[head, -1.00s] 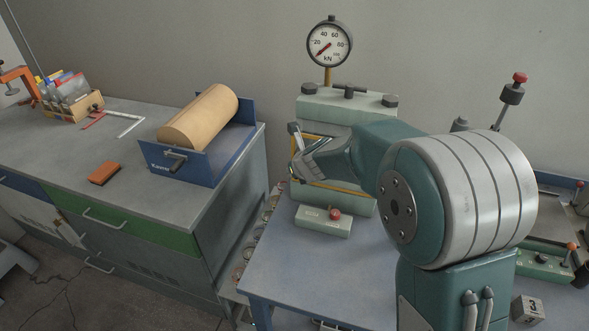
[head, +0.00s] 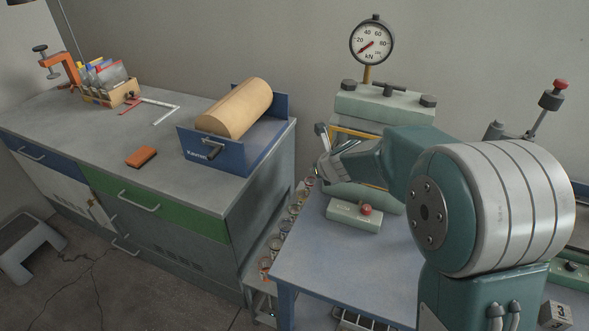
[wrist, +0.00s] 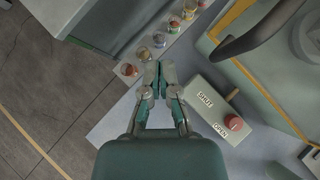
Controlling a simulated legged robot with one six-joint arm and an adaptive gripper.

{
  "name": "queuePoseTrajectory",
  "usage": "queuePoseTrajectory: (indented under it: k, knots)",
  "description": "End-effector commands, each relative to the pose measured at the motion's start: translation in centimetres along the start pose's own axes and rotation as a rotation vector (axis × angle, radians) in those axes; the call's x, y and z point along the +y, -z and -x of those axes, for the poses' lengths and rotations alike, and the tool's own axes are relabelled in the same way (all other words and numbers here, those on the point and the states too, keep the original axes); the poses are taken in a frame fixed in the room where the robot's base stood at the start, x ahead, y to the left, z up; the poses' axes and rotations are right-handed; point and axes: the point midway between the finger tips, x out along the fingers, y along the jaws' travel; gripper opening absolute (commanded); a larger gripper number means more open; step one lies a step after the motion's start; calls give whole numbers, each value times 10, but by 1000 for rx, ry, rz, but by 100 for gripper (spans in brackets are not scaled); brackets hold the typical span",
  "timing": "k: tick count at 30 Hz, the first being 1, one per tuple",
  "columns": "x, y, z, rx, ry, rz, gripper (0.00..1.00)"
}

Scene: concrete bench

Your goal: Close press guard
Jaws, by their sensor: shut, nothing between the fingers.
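The pale green press (head: 385,105) stands on the blue-grey table against the wall. Its guard has a yellow-edged frame (head: 352,132), partly hidden behind my arm; how far it stands open I cannot tell. A yellow edge (wrist: 232,17) also shows at upper right in the wrist view. A small control box (head: 345,215) with a red knob sits in front of the press. In the wrist view the box (wrist: 203,98) reads SHUT and OPEN. My gripper (wrist: 159,68) is shut and empty, left of the box in that view. In the head view it is at the press's left side.
A grey bench (head: 95,135) on the left holds a blue cradle (head: 215,155) with a tan roll and an orange block (head: 141,157). Several small jars (wrist: 159,40) stand on a low shelf between bench and table. A force gauge (head: 372,43) rises above the press.

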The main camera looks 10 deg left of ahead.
Motion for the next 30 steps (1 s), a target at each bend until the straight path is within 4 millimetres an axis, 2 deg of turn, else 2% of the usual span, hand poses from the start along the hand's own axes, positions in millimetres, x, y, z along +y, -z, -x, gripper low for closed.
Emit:
queuePoseTrajectory:
  k: [8, 14, 21, 30]
  knots:
    - [10, -6, 24, -5, -3, -2, 0]
    - [28, -12, 37, -3, -1, 3, 0]
    - [48, -20, 62, -3, -1, 3, 0]
    - [57, -23, 79, -1, -2, -3, 0]
